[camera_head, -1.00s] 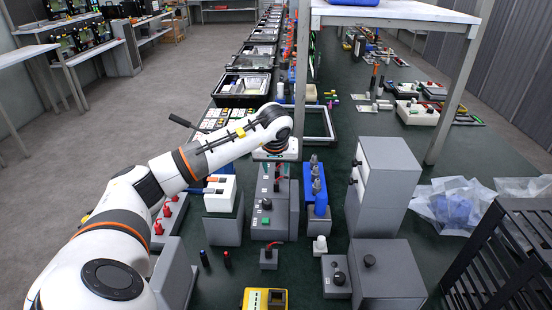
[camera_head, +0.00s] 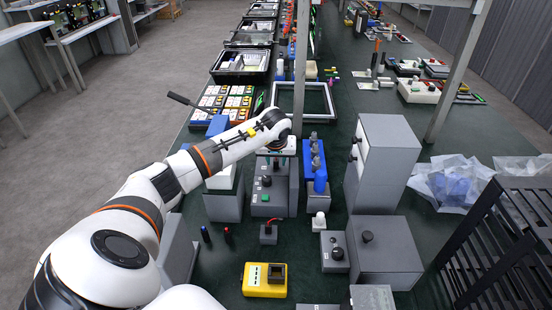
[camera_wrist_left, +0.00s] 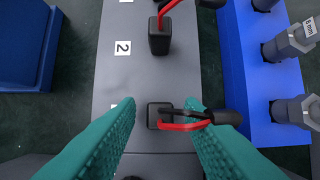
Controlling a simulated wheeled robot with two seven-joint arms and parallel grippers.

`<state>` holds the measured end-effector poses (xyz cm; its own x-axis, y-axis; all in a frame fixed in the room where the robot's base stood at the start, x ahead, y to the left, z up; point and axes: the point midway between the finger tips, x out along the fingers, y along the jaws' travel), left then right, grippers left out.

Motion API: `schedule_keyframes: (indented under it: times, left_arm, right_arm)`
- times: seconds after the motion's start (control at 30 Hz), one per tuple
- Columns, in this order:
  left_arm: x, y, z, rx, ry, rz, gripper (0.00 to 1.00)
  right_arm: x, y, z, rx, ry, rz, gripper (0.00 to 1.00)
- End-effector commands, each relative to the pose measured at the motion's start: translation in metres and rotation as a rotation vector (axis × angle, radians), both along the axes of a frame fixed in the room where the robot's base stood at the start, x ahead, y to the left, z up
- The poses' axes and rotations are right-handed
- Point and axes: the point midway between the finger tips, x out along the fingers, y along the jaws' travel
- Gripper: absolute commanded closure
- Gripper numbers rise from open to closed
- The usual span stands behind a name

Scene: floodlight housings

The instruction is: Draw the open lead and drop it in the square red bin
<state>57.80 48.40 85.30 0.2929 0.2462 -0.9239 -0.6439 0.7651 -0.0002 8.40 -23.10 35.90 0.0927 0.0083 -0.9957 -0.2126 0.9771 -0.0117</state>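In the left wrist view, a grey panel (camera_wrist_left: 138,75) carries black sockets with red leads. The nearer lead (camera_wrist_left: 180,126) runs in a red loop from a black block (camera_wrist_left: 159,115) to a black plug end (camera_wrist_left: 226,117) at the right. A second lead (camera_wrist_left: 164,8) rises from a block beside the number 2. My left gripper (camera_wrist_left: 160,108) is open, its teal fingers on either side of the nearer block, with no grip visible. I cannot make out a square red bin.
A blue rack (camera_head: 314,160) with metal bolts stands close to the right of the unit. A tall grey cabinet (camera_head: 383,160) is further right. A yellow box (camera_head: 264,280) and a small block with a red lead (camera_head: 268,234) are in front. A black slatted crate (camera_head: 500,245) is at right.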

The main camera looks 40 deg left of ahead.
Motion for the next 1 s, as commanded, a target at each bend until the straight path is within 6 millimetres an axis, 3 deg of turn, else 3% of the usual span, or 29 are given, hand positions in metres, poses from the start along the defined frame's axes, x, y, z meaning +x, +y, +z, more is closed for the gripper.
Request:
schedule_keyframes:
  times: [0.03,0.2,1.0]
  left_arm:
    - [0.000,0.000,0.000,0.000,0.000,0.000,0.75]
    - [0.000,0.000,0.000,0.000,0.000,0.000,1.00]
    - [0.000,0.000,0.020,0.001,0.000,0.000,1.00]
  right_arm:
    - [0.000,0.001,0.000,0.001,0.000,0.000,1.00]
    - [0.000,0.001,0.000,0.001,0.000,0.000,1.00]
    - [0.000,-0.006,0.013,-0.008,0.001,0.000,1.00]
